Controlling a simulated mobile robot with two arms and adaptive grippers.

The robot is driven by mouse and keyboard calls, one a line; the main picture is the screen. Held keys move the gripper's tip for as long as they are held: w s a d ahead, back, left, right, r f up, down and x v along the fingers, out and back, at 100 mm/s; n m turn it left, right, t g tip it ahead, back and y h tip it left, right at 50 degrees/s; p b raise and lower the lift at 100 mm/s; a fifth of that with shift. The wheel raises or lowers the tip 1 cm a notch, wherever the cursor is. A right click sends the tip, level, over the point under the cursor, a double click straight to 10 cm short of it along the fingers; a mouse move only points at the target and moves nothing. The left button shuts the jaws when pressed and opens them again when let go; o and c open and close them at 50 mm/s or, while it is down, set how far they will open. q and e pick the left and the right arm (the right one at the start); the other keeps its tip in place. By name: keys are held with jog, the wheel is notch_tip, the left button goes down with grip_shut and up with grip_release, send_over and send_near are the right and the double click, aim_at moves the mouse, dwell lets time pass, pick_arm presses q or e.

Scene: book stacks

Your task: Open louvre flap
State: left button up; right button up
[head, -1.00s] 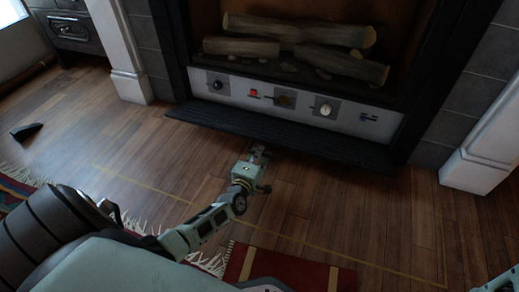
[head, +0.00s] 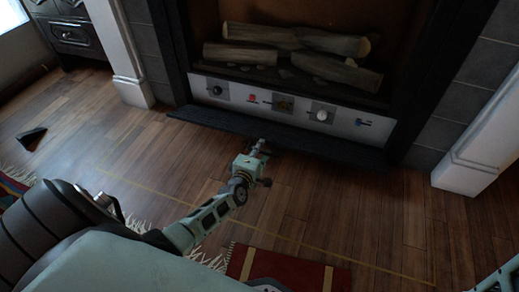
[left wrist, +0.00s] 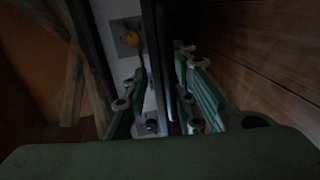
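The louvre flap (head: 215,121) is a long dark strip along the bottom of the fireplace, under the pale control panel. My left gripper (head: 263,145) is at the flap's front edge, near its middle. In the left wrist view the green fingers of my left gripper (left wrist: 167,88) are apart, with a dark edge (left wrist: 163,50), seemingly the flap's, running between them. I cannot tell whether either finger touches it. My right gripper is out of view.
Logs (head: 300,55) lie in the firebox. A red rug (head: 287,268) and a dark wedge (head: 31,138) lie on the wooden floor.

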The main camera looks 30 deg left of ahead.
pick_arm(q)
jog(key=shift+s, duration=0.3)
jog(key=v, duration=0.7)
dwell(0.5)
